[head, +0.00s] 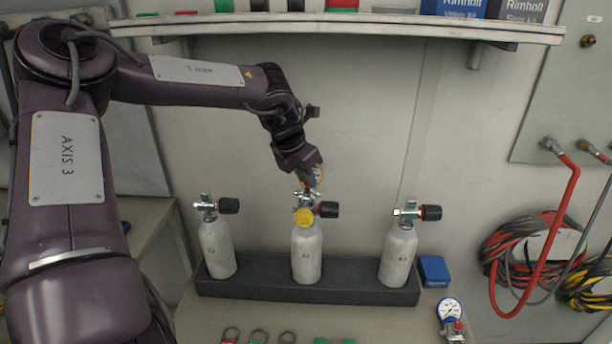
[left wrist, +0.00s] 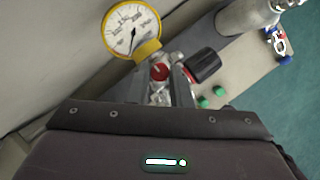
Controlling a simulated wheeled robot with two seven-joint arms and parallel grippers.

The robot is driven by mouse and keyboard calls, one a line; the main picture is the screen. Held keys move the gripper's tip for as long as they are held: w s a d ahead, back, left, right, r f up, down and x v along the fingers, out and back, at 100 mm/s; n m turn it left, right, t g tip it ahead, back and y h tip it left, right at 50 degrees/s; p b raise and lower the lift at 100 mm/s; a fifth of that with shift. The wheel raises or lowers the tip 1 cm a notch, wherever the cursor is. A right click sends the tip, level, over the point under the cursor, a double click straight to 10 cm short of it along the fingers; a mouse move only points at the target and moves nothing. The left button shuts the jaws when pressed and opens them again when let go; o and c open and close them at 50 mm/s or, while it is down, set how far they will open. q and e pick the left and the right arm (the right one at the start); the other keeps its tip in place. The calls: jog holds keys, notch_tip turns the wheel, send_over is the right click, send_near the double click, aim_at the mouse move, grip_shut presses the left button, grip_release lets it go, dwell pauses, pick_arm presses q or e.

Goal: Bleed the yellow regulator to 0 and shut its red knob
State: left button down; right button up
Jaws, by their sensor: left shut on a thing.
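The yellow regulator (head: 305,217) sits on top of the middle cylinder (head: 306,255). Its yellow-rimmed gauge (left wrist: 131,30) faces the left wrist camera; the needle is dark and the figures are too small to read. The red knob (left wrist: 159,72) shows between the fingers of my left gripper (left wrist: 168,86). My left gripper (head: 311,181) reaches down from above and is shut on the red knob; its fingers hide part of the fittings below. The black valve handle (head: 327,209) of the middle cylinder sticks out to the right, close beside the gripper. My right gripper is in neither view.
Cylinders stand left (head: 216,245) and right (head: 398,255) in a dark rack (head: 340,288). A blue box (head: 433,271) and a blue-rimmed gauge (head: 450,309) lie right on the bench. A shelf (head: 340,25) runs above. Coiled hoses (head: 510,255) hang at right.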

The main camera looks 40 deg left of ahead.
pick_arm(q)
jog(key=shift+m, duration=0.5)
jog(key=c, duration=1.3)
grip_release()
jog(key=v, duration=0.7)
jog(key=shift+a+r+b, duration=0.2)
jog(key=shift+r+b, duration=0.15)
jog(key=shift+s, duration=0.15)
